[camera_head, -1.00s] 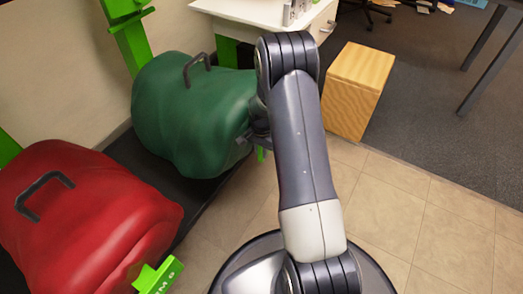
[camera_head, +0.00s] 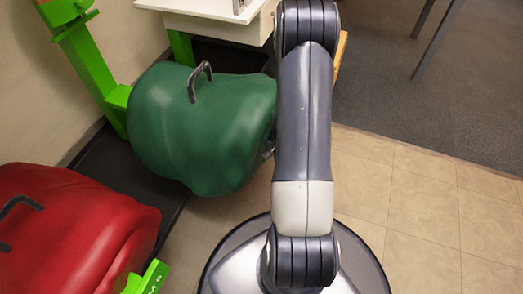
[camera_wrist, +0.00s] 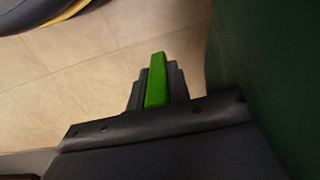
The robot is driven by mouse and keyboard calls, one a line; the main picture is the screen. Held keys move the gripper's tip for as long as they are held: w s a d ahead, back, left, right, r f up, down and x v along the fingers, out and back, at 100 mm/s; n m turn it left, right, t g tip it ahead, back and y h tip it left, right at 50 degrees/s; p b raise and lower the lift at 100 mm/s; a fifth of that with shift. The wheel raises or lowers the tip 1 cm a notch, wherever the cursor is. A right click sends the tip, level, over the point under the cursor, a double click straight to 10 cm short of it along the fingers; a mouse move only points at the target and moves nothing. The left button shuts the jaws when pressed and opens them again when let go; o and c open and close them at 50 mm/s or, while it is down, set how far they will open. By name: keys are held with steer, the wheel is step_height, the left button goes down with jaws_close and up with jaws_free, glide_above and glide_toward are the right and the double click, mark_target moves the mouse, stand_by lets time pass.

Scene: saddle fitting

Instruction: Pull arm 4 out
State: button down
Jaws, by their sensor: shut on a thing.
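In the wrist view my gripper (camera_wrist: 156,92) is shut on a narrow green bar (camera_wrist: 157,68), with a dark finger on each side of it. I cannot read a number on this bar. In the head view the gripper and the bar are hidden behind my arm, beside the right side of the green saddle-shaped bulk (camera_head: 205,130). That bulk has a dark handle on top and hangs by a green post (camera_head: 88,62). In the wrist view its dark green side (camera_wrist: 262,70) fills the right edge, close to the gripper.
A red bulk (camera_head: 70,235) with a dark handle lies at the lower left, with another green bar (camera_head: 154,277) at its front. A white table (camera_head: 215,22) stands behind. A wooden box (camera_head: 341,48) is mostly hidden by my arm. Tiled floor (camera_head: 420,195) at right is clear.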

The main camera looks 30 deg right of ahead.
steer(key=s+d, duration=0.2)
steer(key=s, duration=0.1)
steer(key=shift+d, duration=0.15)
steer(key=c, duration=1.3)
jaws_free()
step_height(320, 180, up, 11)
steer(key=p, duration=0.4)
steer(key=shift+p, duration=0.3)
steer(key=shift+f, duration=0.15)
steer(key=f+b, duration=0.2)
steer(key=f, duration=0.3)
steer(key=f+b, duration=0.2)
steer(key=f, duration=0.3)
steer(key=shift+w+f, duration=0.2)
steer(key=shift+f, duration=0.15)
